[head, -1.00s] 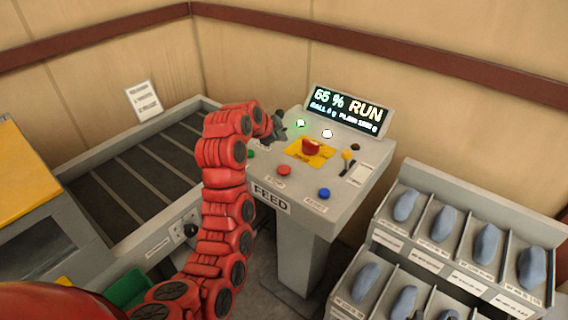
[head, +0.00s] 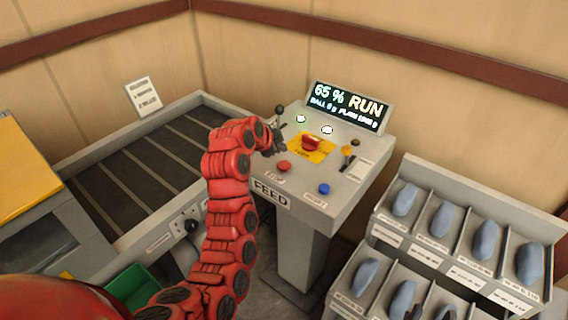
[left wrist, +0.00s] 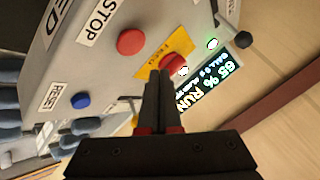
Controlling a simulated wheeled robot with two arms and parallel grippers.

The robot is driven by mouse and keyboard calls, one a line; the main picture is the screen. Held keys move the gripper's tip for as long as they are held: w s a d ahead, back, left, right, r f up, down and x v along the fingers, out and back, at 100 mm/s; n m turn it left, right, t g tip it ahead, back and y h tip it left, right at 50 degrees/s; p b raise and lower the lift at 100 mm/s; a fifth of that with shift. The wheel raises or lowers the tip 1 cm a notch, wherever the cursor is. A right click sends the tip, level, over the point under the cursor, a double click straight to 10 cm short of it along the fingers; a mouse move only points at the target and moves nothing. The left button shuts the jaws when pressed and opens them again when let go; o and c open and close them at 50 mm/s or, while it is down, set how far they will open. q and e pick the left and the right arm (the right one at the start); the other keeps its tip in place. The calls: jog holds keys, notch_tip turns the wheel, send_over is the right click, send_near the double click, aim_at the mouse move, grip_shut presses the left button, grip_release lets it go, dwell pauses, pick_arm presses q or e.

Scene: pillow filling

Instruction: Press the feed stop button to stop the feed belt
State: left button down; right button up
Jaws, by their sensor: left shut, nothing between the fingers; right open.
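The red stop button (head: 283,166), labelled STOP, sits near the front edge of the grey FEED console (head: 330,205). It also shows in the left wrist view (left wrist: 131,42). My left gripper (head: 277,149) is shut and empty, just above the console behind the stop button, apparently not touching it. In the left wrist view its fingertips (left wrist: 162,75) point near a larger red button (left wrist: 173,62) on a yellow plate. The display (head: 346,106) reads 65 % RUN. My right gripper (head: 430,313) shows only its dark fingertips at the bottom edge, spread open.
A blue reset button (head: 323,188), a yellow-knobbed lever (head: 347,152) and a black-knobbed lever (head: 279,110) are also on the console. The belt (head: 150,165) lies left. A rack (head: 455,255) with several blue-grey filled compartments stands right.

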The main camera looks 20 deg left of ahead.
aim_at(281, 166)
pick_arm(q)
jog(key=shift+f+b, duration=1.15)
jog(key=shift+f, duration=0.65)
jog(key=shift+r, duration=0.1)
dwell(0.4)
jog(key=shift+f+b, duration=0.45)
jog(key=shift+b, duration=0.3)
jog(key=shift+f+b, duration=0.55)
jog(key=shift+b, duration=0.05)
dwell(0.4)
jog(key=shift+r, duration=0.1)
dwell(0.4)
jog(key=shift+r, duration=0.85)
